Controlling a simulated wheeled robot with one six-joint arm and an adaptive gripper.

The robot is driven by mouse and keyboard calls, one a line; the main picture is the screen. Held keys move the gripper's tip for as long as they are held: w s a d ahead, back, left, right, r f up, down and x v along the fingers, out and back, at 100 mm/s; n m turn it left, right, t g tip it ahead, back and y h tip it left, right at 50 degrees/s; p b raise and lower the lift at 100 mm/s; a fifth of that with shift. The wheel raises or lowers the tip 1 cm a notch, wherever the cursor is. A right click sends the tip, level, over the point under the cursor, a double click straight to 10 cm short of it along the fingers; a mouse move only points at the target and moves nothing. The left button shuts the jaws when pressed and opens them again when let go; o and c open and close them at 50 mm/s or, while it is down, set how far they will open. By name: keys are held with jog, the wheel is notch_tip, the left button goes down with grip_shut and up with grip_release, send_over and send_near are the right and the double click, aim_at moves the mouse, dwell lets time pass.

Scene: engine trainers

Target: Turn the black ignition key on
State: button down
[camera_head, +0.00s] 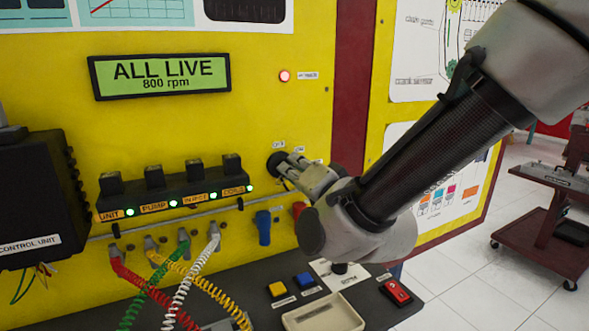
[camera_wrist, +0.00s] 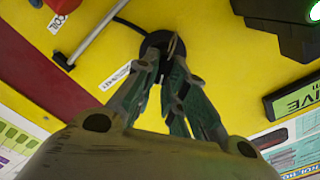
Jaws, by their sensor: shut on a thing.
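The round black ignition switch (camera_head: 274,163) sits on the yellow panel, and it shows at the top centre in the wrist view (camera_wrist: 177,46). My gripper (camera_head: 284,168) reaches it from the right, with its fingertips right at the switch face. In the wrist view my two fingers (camera_wrist: 162,68) close in front of the switch, shut on the black key. The key is mostly hidden between the fingers, so its turn angle cannot be told. The green display (camera_head: 160,76) reads "ALL LIVE" and "800 rpm". A red lamp (camera_head: 284,76) glows above the switch.
A row of several black switches (camera_head: 154,177) with lit green lamps is left of my gripper. Blue (camera_head: 263,228) and red holders hang below the switch. Coiled cables (camera_head: 180,275), a beige tray (camera_head: 322,314), and yellow, blue and red buttons lie on the shelf below.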

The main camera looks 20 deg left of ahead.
jog(key=shift+f+m, duration=0.1)
jog(key=shift+m, duration=0.6)
jog(key=c, duration=1.5)
grip_release()
jog(key=shift+d, duration=0.1)
jog(key=v, duration=1.2)
jog(key=shift+w, duration=0.1)
